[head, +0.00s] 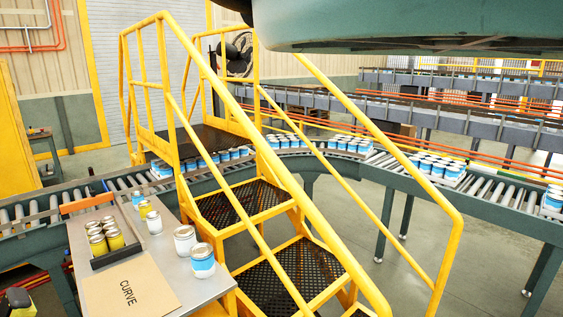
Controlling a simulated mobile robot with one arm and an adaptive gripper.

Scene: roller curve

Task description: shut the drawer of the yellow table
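A table with a grey top (177,258) stands at the lower left in the head view, and a bit of yellow shows below its top at the bottom edge. No drawer shows on it; its lower part is cut off by the frame. I cannot tell whether this is the yellow table. My gripper is not in view.
On the grey top are a dark tray (117,254) of cans, loose jars (203,262) and a brown "CURVE" sheet (128,289). Yellow stairs (241,202) stand close on the right. A roller conveyor (480,186) with jar packs curves behind. Open floor (405,262) lies at right.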

